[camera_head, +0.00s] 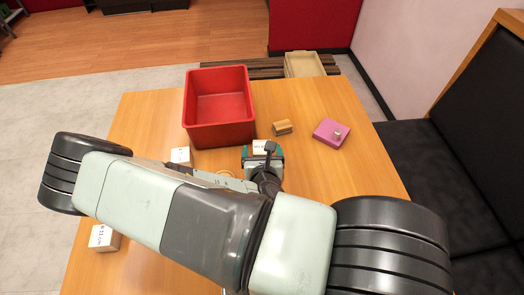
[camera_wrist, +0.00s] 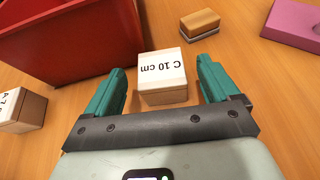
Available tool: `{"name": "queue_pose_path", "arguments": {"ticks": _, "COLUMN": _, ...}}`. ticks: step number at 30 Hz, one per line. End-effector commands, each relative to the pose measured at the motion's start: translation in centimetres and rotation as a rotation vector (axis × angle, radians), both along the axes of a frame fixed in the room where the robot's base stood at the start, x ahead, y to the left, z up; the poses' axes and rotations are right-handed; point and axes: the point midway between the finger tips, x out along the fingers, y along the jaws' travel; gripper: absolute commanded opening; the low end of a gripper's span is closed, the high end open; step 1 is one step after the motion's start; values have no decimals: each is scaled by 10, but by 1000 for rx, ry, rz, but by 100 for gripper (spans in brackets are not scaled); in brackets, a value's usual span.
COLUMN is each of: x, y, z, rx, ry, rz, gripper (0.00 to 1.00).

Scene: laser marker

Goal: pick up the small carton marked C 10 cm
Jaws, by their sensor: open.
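The small carton marked C 10 cm (camera_wrist: 163,76) stands on the table in the wrist view, with a white top and a tan side facing me. Its lettering appears upside down. My gripper (camera_wrist: 164,82) is open, with one teal finger to the left of the carton and one to the right, and gaps show on both sides. In the head view the carton's white top (camera_head: 261,147) shows just beyond my gripper (camera_head: 262,158); the rest of it is hidden behind the gripper.
A red bin (camera_head: 219,131) stands left of and behind the carton. A wooden-backed brush or block (camera_head: 282,127) and a pink block (camera_head: 330,134) lie to the right. Other marked cartons stand at left (camera_head: 180,156) and front left (camera_head: 104,238).

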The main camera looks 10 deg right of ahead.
Motion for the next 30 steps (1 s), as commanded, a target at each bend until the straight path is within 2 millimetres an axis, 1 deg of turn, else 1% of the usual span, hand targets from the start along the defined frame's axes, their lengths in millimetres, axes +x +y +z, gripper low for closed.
{"name": "queue_pose_path", "arguments": {"ticks": 6, "x": 30, "y": -3, "z": -12, "rx": 4, "ry": -1, "rz": -3, "gripper": 88}}
{"name": "queue_pose_path", "arguments": {"ticks": 9, "x": 40, "y": -4, "z": -17, "rx": 3, "ry": 0, "rz": -3, "gripper": 88}}
{"name": "queue_pose_path", "arguments": {"ticks": 12, "x": 44, "y": -4, "z": -18, "rx": 2, "ry": 1, "rz": -3, "gripper": 88}}
{"name": "queue_pose_path", "arguments": {"ticks": 18, "x": 45, "y": -4, "z": -19, "rx": 1, "ry": 1, "rz": -3, "gripper": 88}}
{"name": "queue_pose_path", "arguments": {"ticks": 26, "x": 44, "y": -4, "z": -18, "rx": 2, "ry": 2, "rz": -3, "gripper": 48}}
{"name": "queue_pose_path", "arguments": {"ticks": 27, "x": 44, "y": -4, "z": -18, "rx": 2, "ry": 2, "rz": -3, "gripper": 42}}
{"name": "queue_pose_path", "arguments": {"ticks": 29, "x": 44, "y": -4, "z": -18, "rx": 2, "ry": 2, "rz": -3, "gripper": 33}}
{"name": "queue_pose_path", "arguments": {"ticks": 30, "x": 44, "y": -4, "z": -18, "rx": 2, "ry": 1, "rz": -3, "gripper": 31}}
